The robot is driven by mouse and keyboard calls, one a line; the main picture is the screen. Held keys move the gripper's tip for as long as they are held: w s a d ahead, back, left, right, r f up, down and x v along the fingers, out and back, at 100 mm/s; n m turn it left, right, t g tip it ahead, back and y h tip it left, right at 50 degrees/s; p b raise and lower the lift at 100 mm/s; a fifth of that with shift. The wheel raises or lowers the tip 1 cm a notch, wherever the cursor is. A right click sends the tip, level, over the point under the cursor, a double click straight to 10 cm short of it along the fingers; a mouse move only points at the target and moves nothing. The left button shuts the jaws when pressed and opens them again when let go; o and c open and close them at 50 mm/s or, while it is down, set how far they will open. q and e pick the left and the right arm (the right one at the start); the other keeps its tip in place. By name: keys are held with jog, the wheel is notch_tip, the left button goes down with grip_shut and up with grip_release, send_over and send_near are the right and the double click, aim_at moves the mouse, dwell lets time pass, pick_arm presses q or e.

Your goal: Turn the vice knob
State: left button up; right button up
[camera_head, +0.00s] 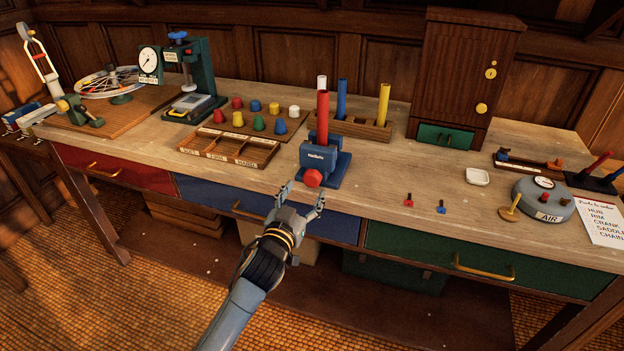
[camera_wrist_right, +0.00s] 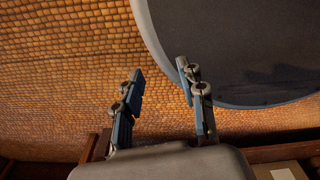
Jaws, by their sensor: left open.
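The blue vice (camera_head: 325,165) stands at the front middle of the workbench in the head view. Its red knob (camera_head: 312,178) faces the bench's front edge. A red rod (camera_head: 322,115) rises upright at the vice's top; I cannot tell if the jaws grip it. My left gripper (camera_head: 304,194) is open and empty just in front of and below the knob, with its fingers pointing toward it. It appears apart from the knob. My right gripper (camera_wrist_right: 160,70) shows only in the right wrist view, with its fingers apart and nothing between them, above the tiled floor.
A wooden rack (camera_head: 350,125) with upright rods stands behind the vice. A sorting tray (camera_head: 228,148) and several coloured pegs lie to the left. Two small clips, one red (camera_head: 408,200) and one blue (camera_head: 441,206), lie to the right. Bench drawers (camera_head: 266,208) sit below the front edge.

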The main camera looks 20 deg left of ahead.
aim_at(310, 182)
pick_arm(q)
jog(key=w, duration=0.5)
jog(key=shift+w+d, duration=0.15)
jog(key=shift+w, duration=0.2)
pick_arm(e)
jog(key=shift+d+r, duration=0.1)
jog(key=shift+d, duration=0.45)
pick_arm(q)
jog(key=c, duration=1.1)
jog(key=shift+c, duration=0.2)
jog(key=shift+m, duration=0.4)
pick_arm(e)
jog(key=shift+a+r, duration=0.1)
jog(key=shift+a, duration=0.05)
